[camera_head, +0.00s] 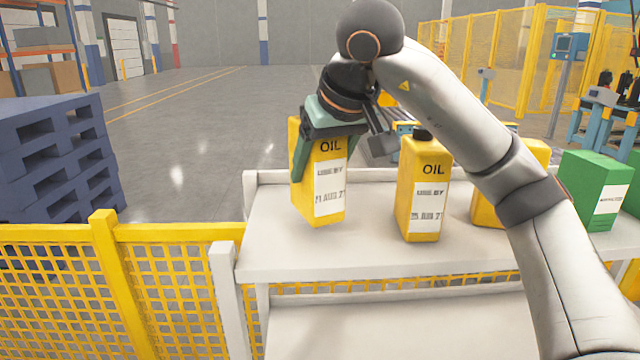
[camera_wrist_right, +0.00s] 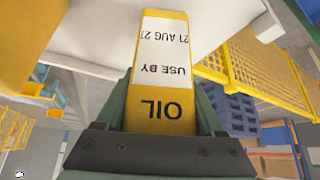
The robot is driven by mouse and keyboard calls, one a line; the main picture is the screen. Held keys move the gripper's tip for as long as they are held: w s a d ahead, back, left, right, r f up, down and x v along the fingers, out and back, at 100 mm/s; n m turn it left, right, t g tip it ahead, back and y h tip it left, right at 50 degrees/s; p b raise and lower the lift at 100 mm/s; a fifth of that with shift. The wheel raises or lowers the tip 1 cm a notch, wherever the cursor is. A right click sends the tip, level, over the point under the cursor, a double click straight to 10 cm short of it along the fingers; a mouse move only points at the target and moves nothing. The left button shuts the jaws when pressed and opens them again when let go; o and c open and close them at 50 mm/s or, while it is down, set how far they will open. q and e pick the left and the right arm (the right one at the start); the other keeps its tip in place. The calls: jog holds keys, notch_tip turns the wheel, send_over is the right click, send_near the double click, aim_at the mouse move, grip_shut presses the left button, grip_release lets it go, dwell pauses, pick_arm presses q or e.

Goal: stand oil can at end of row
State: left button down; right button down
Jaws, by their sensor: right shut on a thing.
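A yellow oil can (camera_head: 323,190) with a white date label is held by my right gripper (camera_head: 325,150) over the left part of the white shelf table. It looks nearly upright with a slight tilt; I cannot tell whether its base touches the top. In the right wrist view the can (camera_wrist_right: 165,70) sits between the green fingers of my right gripper (camera_wrist_right: 160,125). A second yellow oil can (camera_head: 424,190) stands to its right, apart from it. Another yellow can (camera_head: 487,208) stands farther right, mostly hidden behind my right arm. My left gripper is out of view.
The white table (camera_head: 300,262) has bare room at its left end and front. A green box (camera_head: 592,190) stands at the right. A yellow mesh fence (camera_head: 170,290) runs along the front left. Blue pallets (camera_head: 55,150) are stacked at the left.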

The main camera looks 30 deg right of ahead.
aim_at(320, 185)
jog(key=shift+f, duration=1.4)
jog(key=shift+f, duration=0.1)
jog(key=shift+f, duration=0.1)
grip_release()
jog(key=shift+s+r, duration=0.2)
jog(key=shift+r, duration=0.3)
jog(key=p+v, duration=0.1)
jog(key=v, duration=1)
jog(key=shift+p, duration=0.4)
